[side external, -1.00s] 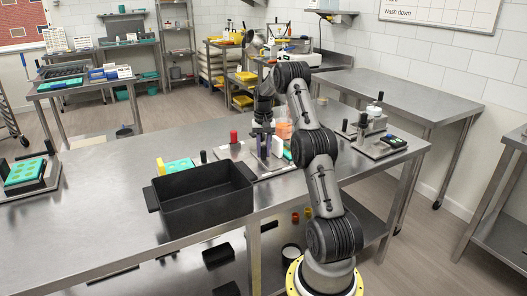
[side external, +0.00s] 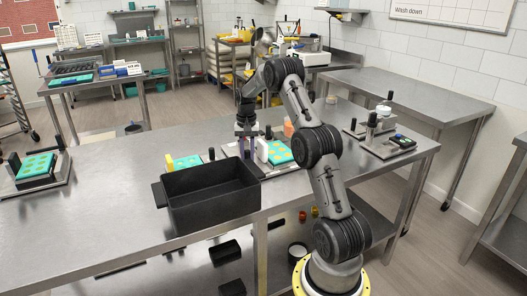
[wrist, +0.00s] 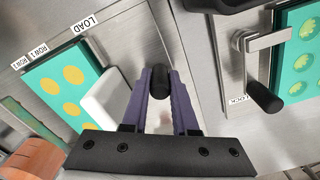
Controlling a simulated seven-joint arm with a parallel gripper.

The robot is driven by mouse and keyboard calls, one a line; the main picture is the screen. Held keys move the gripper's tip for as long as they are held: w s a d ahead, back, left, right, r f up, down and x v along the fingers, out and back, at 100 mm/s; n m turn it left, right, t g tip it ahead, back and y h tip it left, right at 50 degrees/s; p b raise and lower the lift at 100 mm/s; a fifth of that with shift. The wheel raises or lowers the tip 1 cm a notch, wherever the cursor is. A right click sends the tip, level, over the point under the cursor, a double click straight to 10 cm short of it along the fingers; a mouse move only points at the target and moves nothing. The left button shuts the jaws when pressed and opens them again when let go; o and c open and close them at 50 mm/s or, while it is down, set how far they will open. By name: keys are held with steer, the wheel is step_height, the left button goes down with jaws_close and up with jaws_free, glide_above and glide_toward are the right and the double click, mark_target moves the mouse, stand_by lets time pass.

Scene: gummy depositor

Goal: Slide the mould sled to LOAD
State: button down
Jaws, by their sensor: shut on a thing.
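My gripper (side external: 246,136) has its purple fingers shut on a black upright knob (wrist: 160,80), the handle by the mould sled. It stands over the plate behind the black bin. A white block (wrist: 112,100) sits beside the fingers; it also shows in the side view (side external: 262,151). Next to it is a teal mould (wrist: 52,88) with yellow ovals, also in the side view (side external: 281,152). The LOAD label (wrist: 84,25) is on the metal plate near the mould's corner. How the knob joins the sled is hidden by my fingers.
A black bin (side external: 212,196) stands in front on the steel table. A second teal mould (wrist: 299,50) lies across from the sled, with a black-knobbed lever (wrist: 262,97) beside a LOCK label (wrist: 238,99). An orange part (wrist: 30,160) is at the lower left of the wrist view.

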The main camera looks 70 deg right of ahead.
steer(key=shift+w+a+r, duration=0.1)
steer(key=shift+w+a, duration=0.7)
steer(key=c, duration=0.7)
jaws_free()
steer(key=shift+r, duration=0.25)
step_height(320, 180, up, 13)
steer(key=shift+r, duration=0.15)
steer(key=shift+a, duration=0.1)
